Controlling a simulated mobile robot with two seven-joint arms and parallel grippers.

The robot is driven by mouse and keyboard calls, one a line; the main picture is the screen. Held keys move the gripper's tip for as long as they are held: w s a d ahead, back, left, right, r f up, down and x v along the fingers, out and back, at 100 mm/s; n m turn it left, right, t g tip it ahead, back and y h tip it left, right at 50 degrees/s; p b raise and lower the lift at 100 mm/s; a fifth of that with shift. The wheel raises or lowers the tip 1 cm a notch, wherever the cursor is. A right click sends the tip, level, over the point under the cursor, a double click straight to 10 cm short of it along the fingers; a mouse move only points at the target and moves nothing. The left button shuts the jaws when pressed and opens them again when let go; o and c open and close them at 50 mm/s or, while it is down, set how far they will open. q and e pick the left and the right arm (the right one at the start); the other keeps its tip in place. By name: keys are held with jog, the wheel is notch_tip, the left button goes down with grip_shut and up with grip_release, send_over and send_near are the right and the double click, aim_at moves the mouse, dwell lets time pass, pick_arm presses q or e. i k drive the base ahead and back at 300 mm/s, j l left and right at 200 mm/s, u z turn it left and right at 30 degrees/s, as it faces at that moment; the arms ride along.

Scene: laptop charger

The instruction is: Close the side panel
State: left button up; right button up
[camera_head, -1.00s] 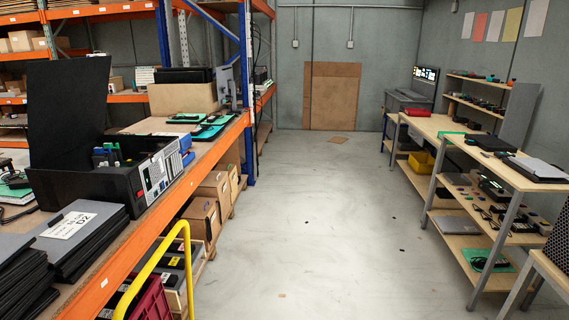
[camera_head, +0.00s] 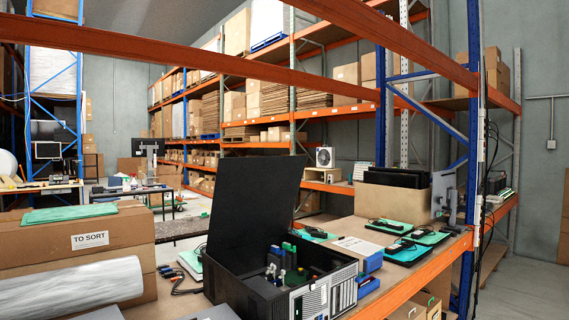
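A black computer case (camera_head: 272,296) lies on the wooden shelf bench at the bottom middle. Its large black side panel (camera_head: 256,182) stands raised, close to upright, along the far left side of the case. The case's inside is open to view, with blue, green and grey parts (camera_head: 287,272) showing. Its silver and blue port side faces right toward the bench edge. Neither of my grippers is in view.
Green mats with dark devices (camera_head: 408,248) and a cardboard bin (camera_head: 392,207) lie right of the case. A box marked "TO SORT" (camera_head: 78,240) is at left. An orange beam (camera_head: 250,58) crosses overhead; a blue upright (camera_head: 471,170) stands at right. Floor is clear far right.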

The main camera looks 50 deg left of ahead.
aim_at(254, 198)
jog(key=i, duration=2.65)
jog(key=i+z, duration=0.3)
jog(key=z, duration=0.15)
jog(key=i+j+z, duration=0.15)
jog(key=z, duration=0.3)
jog(key=i+z, duration=0.1)
jog(key=z, duration=7.05)
